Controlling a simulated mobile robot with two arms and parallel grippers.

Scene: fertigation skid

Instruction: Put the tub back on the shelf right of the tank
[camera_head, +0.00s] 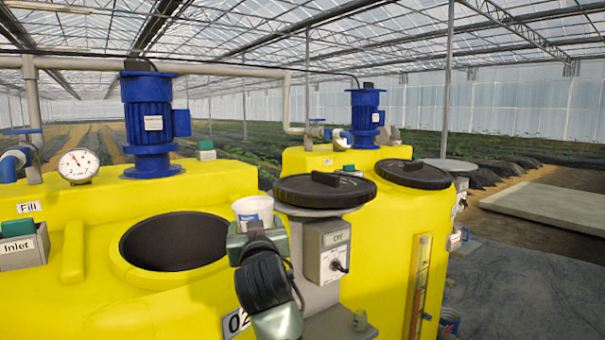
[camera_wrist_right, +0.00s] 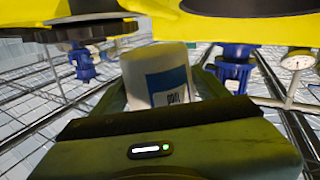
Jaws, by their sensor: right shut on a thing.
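The white tub (camera_head: 253,209) with a blue label is held up between the open hatch (camera_head: 175,240) of the near yellow tank (camera_head: 75,285) and the black lid (camera_head: 325,190) to its right. It looks roughly upright in the head view; its contents are hidden. My right gripper (camera_head: 256,234) is shut on it. In the wrist view, which looks upside down, the tub (camera_wrist_right: 157,76) sits between the fingers (camera_wrist_right: 165,92). A grey shelf-like surface (camera_head: 335,322) shows low to the right of the tank, partly hidden by my arm. My left gripper is not in view.
A grey control box (camera_head: 327,252) with a knob stands under the black lid. A second yellow tank (camera_head: 385,245) with its lid on is behind. A blue motor (camera_head: 150,115), a gauge (camera_head: 78,165) and pipes rise at left. Open floor (camera_head: 530,290) lies right.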

